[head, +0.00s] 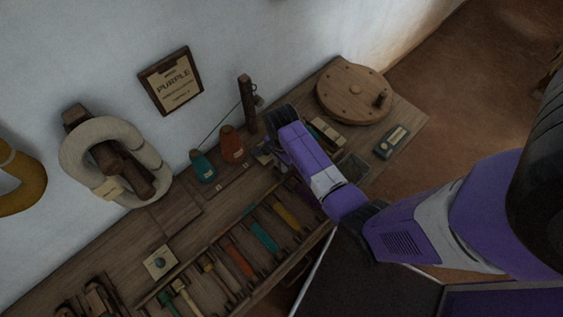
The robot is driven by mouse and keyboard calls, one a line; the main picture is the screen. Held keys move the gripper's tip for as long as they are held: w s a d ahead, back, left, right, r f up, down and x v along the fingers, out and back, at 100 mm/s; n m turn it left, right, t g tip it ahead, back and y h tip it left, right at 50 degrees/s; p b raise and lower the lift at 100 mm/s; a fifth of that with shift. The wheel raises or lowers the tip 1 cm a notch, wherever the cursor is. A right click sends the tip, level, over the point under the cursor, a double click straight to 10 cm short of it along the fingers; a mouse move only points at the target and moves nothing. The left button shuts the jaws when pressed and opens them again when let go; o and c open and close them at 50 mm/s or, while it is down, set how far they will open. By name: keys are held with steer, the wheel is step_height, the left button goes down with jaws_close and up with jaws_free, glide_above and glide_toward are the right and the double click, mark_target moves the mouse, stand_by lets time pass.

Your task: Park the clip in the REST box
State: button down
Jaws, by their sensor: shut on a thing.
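My gripper (264,153) is over the back part of the wooden bench, just right of an orange cone of thread. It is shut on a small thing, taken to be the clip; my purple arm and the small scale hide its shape. No REST lettering can be read. A small open dark box (352,168) sits on the bench to the right of my forearm. A lighter wooden box (326,131) sits behind it, partly covered by my arm.
A teal cone (203,167) and the orange cone (231,145) stand close left of my gripper, with a wooden post (247,104) behind. A round wooden lid (354,93) and a dark labelled device (392,142) lie right. A tray of coloured shuttles (236,258) is in front.

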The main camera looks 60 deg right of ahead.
stand_by(0.4)
steer(key=c, duration=0.9)
jaws_free()
step_height(320, 180, up, 5)
steer(key=p, duration=0.4)
steer(key=shift+r, duration=1.5)
